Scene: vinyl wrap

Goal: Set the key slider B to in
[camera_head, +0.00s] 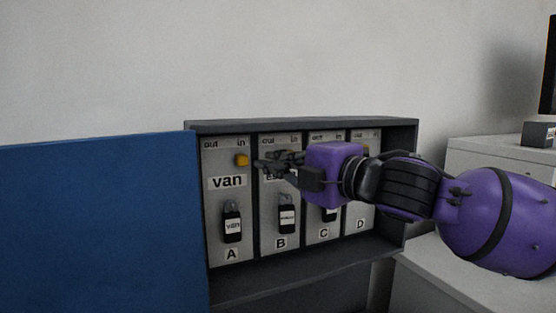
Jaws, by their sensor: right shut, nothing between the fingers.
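The key board (317,125) is a dark open-fronted box with panels marked A, B, C and D. Panel B (291,240) has "out" at its upper left, "in" at its upper right and a hanging black key with a white tag (288,219). My right gripper (264,163) is shut and empty, in front of the upper part of panel B at slider height. It hides slider B, so I cannot tell where that slider stands. My left gripper is not in view.
Panel A (228,256) has a yellow slider (241,160) at the "in" side, close left of my gripper's tips. My right arm covers the upper parts of C and D. A blue panel (95,225) stands at left. A white cabinet (490,160) stands at right.

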